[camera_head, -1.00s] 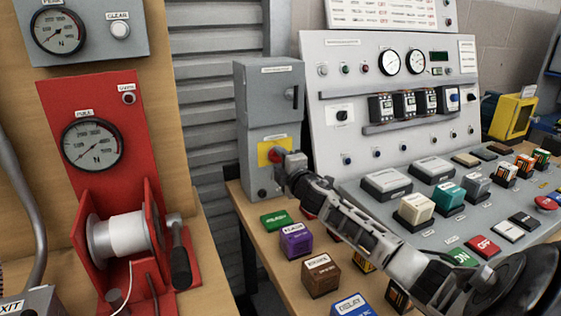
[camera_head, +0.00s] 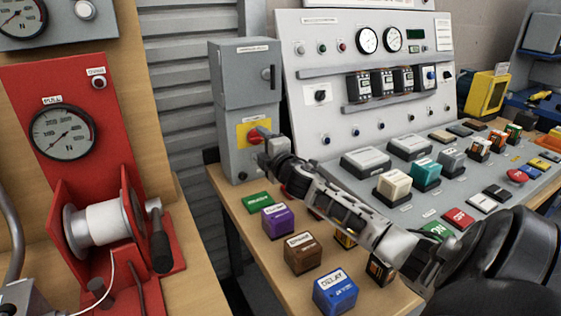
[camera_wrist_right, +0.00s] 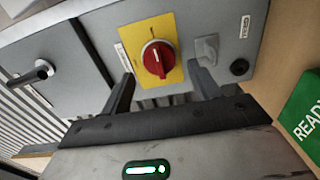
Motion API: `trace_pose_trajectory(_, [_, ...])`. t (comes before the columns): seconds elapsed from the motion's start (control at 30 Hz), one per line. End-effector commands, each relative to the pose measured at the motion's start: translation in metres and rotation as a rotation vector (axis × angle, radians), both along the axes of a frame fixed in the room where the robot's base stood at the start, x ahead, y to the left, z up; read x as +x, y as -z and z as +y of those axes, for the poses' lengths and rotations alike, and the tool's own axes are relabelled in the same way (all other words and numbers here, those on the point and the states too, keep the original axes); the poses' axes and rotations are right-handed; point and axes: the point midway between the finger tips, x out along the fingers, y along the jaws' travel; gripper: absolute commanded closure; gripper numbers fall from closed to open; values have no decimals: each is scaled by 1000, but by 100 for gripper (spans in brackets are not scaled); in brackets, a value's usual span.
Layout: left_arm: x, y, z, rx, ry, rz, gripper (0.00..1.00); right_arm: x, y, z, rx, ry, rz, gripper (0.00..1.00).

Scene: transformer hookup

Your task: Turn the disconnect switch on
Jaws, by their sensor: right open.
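The disconnect switch is a red rotary knob (camera_head: 255,136) on a yellow plate (camera_head: 243,130), low on the front of a grey cabinet (camera_head: 232,88). In the right wrist view the knob (camera_wrist_right: 158,60) is upper middle, with its white-marked grip close to vertical. My right gripper (camera_head: 266,147) is just in front of the switch and partly covers it in the head view. In the wrist view its fingers (camera_wrist_right: 162,82) are open, one on each side below the knob; contact is not visible.
A grey padlock-like tab (camera_wrist_right: 207,48) sits beside the yellow plate. The cabinet's black handle (camera_wrist_right: 40,72) is farther left in the wrist view. Coloured blocks, such as the green one (camera_head: 258,202), lie on the table below. A sloped control panel (camera_head: 350,120) stands right; a red winch stand (camera_head: 60,90) is left.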

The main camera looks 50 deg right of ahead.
Motion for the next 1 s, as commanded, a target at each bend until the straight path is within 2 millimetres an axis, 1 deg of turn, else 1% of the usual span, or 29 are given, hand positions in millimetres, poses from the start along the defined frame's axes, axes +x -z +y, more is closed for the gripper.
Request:
trace_pose_trajectory(0.03, [0,0,0,0,0,-1,64,-10,1,4,-1,-3,2,39])
trace_pose_trajectory(0.4, [0,1,0,-2,0,-2,64,-84,2,27,1,-2,4,39])
trace_pose_trajectory(0.6, [1,1,0,-4,0,-3,64,-117,1,37,3,1,2,39])
trace_pose_trajectory(0.7, [1,1,0,-4,0,-4,64,-127,1,40,3,1,1,39])
trace_pose_trajectory(0.8, [1,0,0,-5,-1,-6,64,-132,0,42,1,1,1,39])
trace_pose_trajectory(1.0, [1,0,0,-5,-1,-6,64,-133,0,42,1,1,0,39])
